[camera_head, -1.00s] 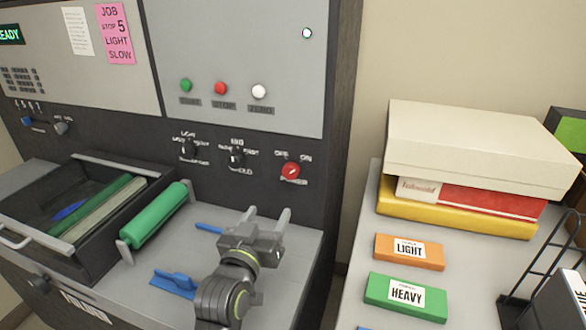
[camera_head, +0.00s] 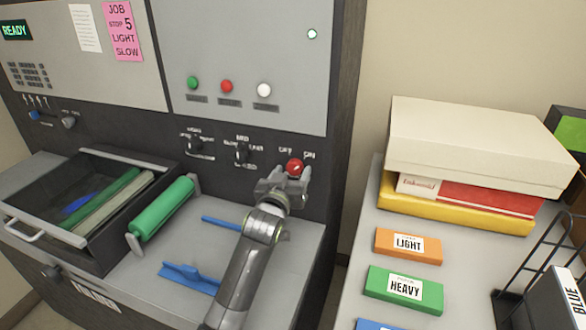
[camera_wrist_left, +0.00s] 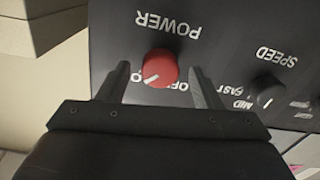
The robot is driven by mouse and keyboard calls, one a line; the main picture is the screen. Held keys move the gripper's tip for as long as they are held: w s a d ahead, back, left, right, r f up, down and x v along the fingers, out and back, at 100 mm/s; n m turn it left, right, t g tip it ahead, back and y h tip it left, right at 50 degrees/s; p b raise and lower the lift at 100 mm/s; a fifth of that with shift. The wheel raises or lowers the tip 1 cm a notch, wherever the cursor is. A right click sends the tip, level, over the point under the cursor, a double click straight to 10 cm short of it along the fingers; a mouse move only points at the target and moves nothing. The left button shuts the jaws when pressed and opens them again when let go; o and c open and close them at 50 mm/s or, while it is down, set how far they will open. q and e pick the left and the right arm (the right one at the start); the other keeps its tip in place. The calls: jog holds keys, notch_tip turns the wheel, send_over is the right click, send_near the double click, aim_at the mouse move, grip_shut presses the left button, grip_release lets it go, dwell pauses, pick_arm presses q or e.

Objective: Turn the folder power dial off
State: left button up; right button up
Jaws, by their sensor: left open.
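The red power dial (camera_head: 295,166) is on the dark front panel of the machine, with OFF printed at its upper left and ON at its upper right. In the left wrist view, which is upside down, the dial (camera_wrist_left: 160,68) shows a white pointer line aimed toward the ON side. My left gripper (camera_head: 283,178) is open, just in front of the dial. In the left wrist view its fingers stand one on each side of the dial with gaps. I cannot tell how far the tips are from the panel. My right gripper is not in view.
The speed knob (camera_head: 241,153) and another black knob (camera_head: 194,145) sit left of the dial. Green, red and white buttons are above. A green roller (camera_head: 161,208) and blue tools (camera_head: 188,277) lie on the deck below. A side table holds boxes (camera_head: 480,145).

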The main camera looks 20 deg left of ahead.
pick_arm(q)
jog(key=shift+w, duration=0.8)
jog(key=c, duration=1)
